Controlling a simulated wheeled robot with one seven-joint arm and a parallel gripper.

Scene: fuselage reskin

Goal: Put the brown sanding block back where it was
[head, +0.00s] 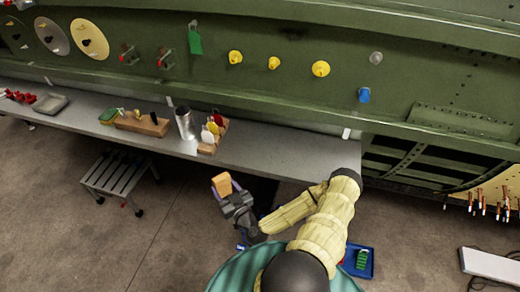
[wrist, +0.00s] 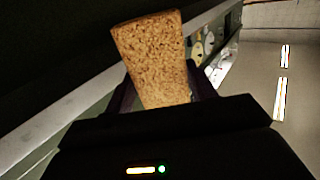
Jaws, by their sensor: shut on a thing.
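The brown sanding block (head: 221,182) is a small tan-brown block held in my gripper (head: 231,194) in the head view. In the wrist view the speckled block (wrist: 154,62) stands up between the fingers of my gripper (wrist: 163,98), which is shut on it. The block is tilted and its lower end is hidden by the gripper. In the head view my gripper is in front of the grey bench (head: 262,150), apart from it.
On the bench stand a metal cup (head: 184,123), a wooden rack with coloured items (head: 211,147), a wooden block holder (head: 140,124) and a green-yellow pad (head: 108,116). The bench's right part is clear. A step stool (head: 117,175) and blue tray (head: 369,262) are below. The green fuselage (head: 290,85) rises behind.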

